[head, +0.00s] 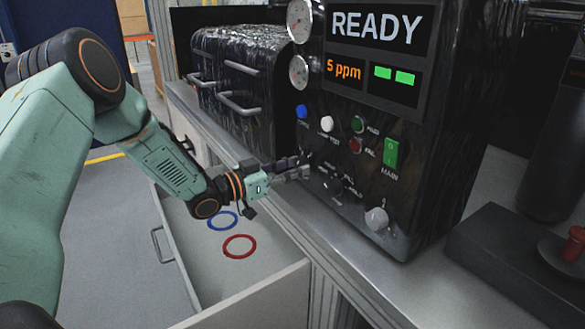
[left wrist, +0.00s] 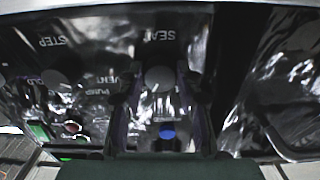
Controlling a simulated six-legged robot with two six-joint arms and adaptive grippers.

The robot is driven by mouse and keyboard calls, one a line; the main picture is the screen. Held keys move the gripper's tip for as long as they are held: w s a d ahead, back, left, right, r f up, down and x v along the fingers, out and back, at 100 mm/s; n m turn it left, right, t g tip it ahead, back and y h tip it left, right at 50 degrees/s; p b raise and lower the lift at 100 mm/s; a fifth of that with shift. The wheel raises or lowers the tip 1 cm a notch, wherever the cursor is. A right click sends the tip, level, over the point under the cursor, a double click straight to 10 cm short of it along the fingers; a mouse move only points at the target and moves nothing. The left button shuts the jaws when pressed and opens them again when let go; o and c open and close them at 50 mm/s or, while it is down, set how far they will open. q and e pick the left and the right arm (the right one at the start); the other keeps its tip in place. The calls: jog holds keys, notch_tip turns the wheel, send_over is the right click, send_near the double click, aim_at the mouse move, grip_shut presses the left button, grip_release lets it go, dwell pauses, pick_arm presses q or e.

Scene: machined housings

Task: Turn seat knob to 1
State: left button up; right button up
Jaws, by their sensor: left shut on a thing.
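The black machine panel (head: 350,165) carries knobs, buttons and a READY display (head: 375,28). My left gripper (head: 303,171) reaches in from the left at the panel's lower left. In the left wrist view, my left gripper (left wrist: 158,92) has its two fingers on either side of the round grey seat knob (left wrist: 158,77), shut on it. The SEAT label (left wrist: 160,35) shows upside down above it. In the head view the gripper hides the seat knob. The scale marks around the knob are not readable, so I cannot tell its setting. My right gripper is not in view.
Other controls are close by: a blue button (head: 301,111), a white button (head: 327,124), a dark knob (head: 333,187) and a pale knob (head: 376,218). An open drawer (head: 275,277) below holds a blue ring (head: 222,212) and a red ring (head: 239,237).

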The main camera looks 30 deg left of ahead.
pick_arm(q)
jog(key=shift+c, duration=1.4)
jog(key=shift+r, duration=0.1)
jog(key=n+p, duration=0.1)
jog(key=n, duration=0.4)
jog(key=shift+p, duration=0.4)
jog(key=n+p, duration=0.1)
jog(key=n, duration=0.5)
jog(key=shift+r+n, duration=0.15)
jog(key=shift+n, duration=0.25)
jog(key=o, duration=1.1)
jog(key=shift+s+a, duration=0.1)
jog(key=shift+o, duration=0.2)
